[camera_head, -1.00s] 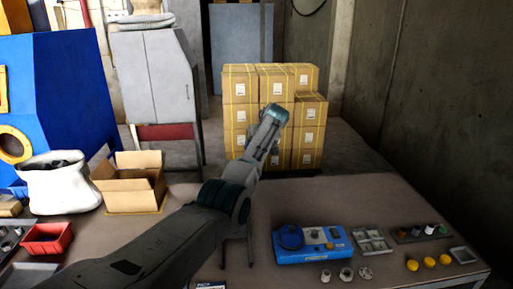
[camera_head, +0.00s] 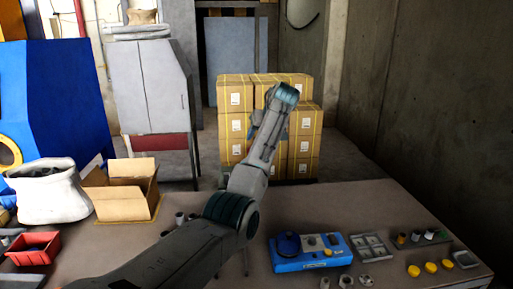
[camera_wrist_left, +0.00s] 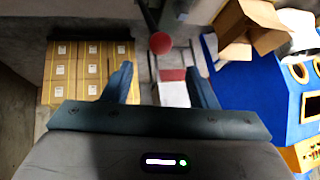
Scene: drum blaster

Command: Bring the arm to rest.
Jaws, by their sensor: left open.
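My left arm (camera_head: 250,180) reaches from the lower left of the head view over the table and up in front of the stacked cartons. Its gripper cannot be made out in the head view. In the left wrist view my left gripper (camera_wrist_left: 160,84) has its two dark fingers spread apart with nothing between them. My right arm and gripper are not in view.
The brown table (camera_head: 340,205) carries a blue device (camera_head: 310,254), yellow caps (camera_head: 430,268), a grey tray (camera_head: 370,246), a red bin (camera_head: 33,249), a white sack (camera_head: 48,194) and an open carton (camera_head: 124,197). Stacked cartons (camera_head: 236,120) stand behind; a concrete wall (camera_head: 430,110) bounds the right.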

